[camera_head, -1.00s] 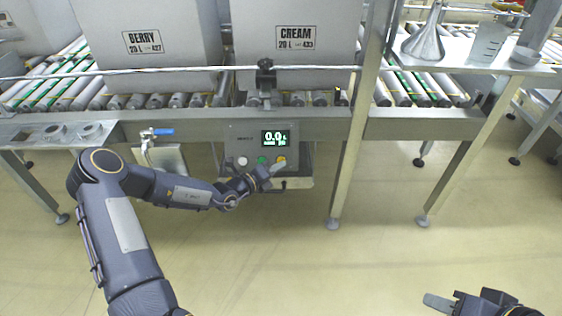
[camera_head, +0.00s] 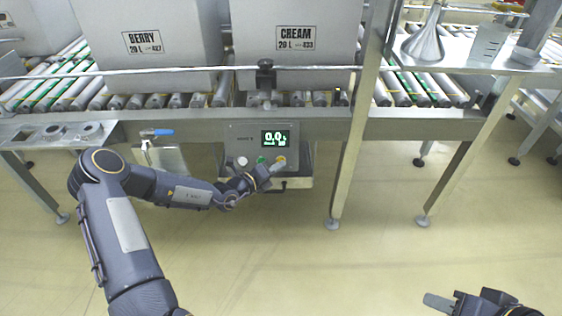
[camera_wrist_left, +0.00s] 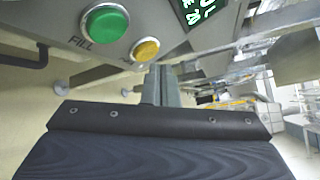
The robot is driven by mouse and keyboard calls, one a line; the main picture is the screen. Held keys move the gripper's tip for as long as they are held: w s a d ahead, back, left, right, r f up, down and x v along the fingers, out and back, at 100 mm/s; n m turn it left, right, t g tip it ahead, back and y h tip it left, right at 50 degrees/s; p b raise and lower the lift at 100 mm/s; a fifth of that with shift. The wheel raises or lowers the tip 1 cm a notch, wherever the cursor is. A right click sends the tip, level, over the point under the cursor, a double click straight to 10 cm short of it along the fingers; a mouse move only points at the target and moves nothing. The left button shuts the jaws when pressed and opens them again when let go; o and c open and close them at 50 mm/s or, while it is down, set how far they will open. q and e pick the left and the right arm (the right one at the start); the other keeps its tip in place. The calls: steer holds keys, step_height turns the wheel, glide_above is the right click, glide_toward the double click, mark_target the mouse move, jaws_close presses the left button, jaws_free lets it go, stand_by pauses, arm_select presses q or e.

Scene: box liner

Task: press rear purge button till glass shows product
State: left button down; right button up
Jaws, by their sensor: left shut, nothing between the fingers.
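In the left wrist view the green button (camera_wrist_left: 104,22) is marked FILL, and the yellow button (camera_wrist_left: 145,49) has a label too small to read. My left gripper (camera_head: 277,168) is shut and empty, its tips close to the yellow button; I cannot tell whether they touch. My right gripper (camera_head: 438,302) is low at the right, away from the panel. I cannot make out a sight glass.
Boxes marked BERRY (camera_head: 143,42) and CREAM (camera_head: 296,38) stand on the roller conveyor (camera_head: 150,101). A blue-handled valve (camera_head: 158,132) is left of the panel. A steel post (camera_head: 352,140) stands right of it. A shelf at right holds a funnel (camera_head: 424,45). The front floor is clear.

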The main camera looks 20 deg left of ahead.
arm_select(q)
steer(key=shift+w+f, duration=0.1)
steer(key=shift+w, duration=0.15)
steer(key=shift+w+a+f, duration=0.1)
steer(key=shift+w+a, duration=0.1)
steer(key=shift+w, duration=0.15)
stand_by(0.6)
stand_by(0.8)
steer(key=shift+s+d+r+p, duration=0.15)
steer(key=shift+s+p, duration=0.25)
steer(key=shift+p, duration=0.05)
steer(key=shift+s+d+r+p, duration=0.1)
steer(key=shift+s+p, duration=0.25)
steer(key=shift+p, duration=0.05)
steer(key=s+p, duration=0.1)
steer(key=s+d+r+p, duration=0.1)
steer(key=s, duration=0.1)
steer(key=s+p, duration=0.1)
steer(key=p, duration=0.1)
steer(key=shift+s+d+r, duration=0.15)
steer(key=shift+s+r, duration=0.1)
steer(key=shift+r, duration=0.05)
